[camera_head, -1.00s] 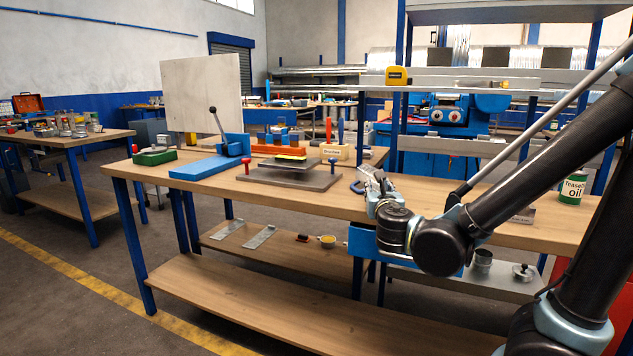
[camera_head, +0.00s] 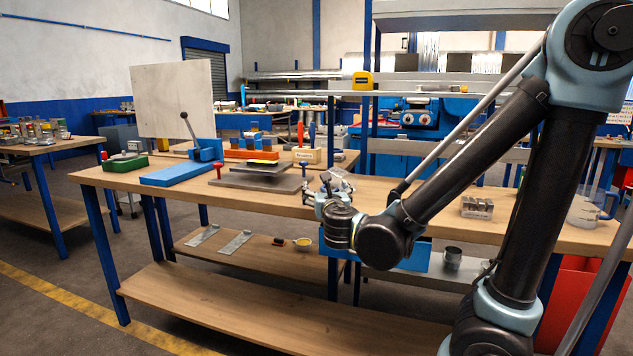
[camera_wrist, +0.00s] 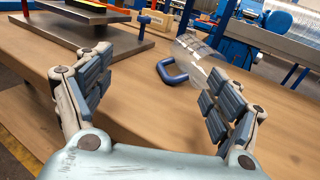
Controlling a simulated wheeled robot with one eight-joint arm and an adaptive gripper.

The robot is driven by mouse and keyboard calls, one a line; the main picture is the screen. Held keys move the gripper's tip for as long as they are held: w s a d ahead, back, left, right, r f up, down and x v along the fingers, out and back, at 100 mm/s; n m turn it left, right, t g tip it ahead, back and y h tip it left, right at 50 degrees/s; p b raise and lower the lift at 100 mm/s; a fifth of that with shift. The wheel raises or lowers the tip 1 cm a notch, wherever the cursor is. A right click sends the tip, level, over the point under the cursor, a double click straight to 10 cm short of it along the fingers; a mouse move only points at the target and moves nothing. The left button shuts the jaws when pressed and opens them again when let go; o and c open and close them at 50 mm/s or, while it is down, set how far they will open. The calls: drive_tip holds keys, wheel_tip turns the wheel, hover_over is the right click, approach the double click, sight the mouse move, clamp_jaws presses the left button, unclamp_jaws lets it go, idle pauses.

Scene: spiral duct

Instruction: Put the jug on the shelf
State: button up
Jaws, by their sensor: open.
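The jug looks see-through, with a dark blue handle (camera_wrist: 174,74). In the wrist view it stands on the wooden bench, its clear body partly behind the right finger. In the head view my gripper (camera_head: 335,184) is low over the front of the bench top and largely covers the jug. In the wrist view my gripper (camera_wrist: 160,68) is open and empty, its fingers wide apart, with the handle beyond and between them. A raised grey shelf (camera_head: 440,94) runs behind the bench top, with another board (camera_head: 465,20) above it.
A grey plate stand (camera_head: 262,180) and a red-handled piece are left of my gripper. A blue lever tool (camera_head: 180,172) lies farther left. A yellow tape measure (camera_head: 362,80) sits on the raised shelf. A metal block (camera_head: 477,207) and pale container (camera_head: 583,212) are at right.

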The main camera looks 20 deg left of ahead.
sight(336, 183)
drive_tip(key=x, duration=1)
drive_tip(key=shift+w, duration=0.15)
drive_tip(key=shift+f+x, duration=0.1)
drive_tip(key=shift+x, duration=1.25)
drive_tip(key=shift+f+x, duration=0.15)
drive_tip(key=shift+x, duration=1.15)
clamp_jaws()
unclamp_jaws()
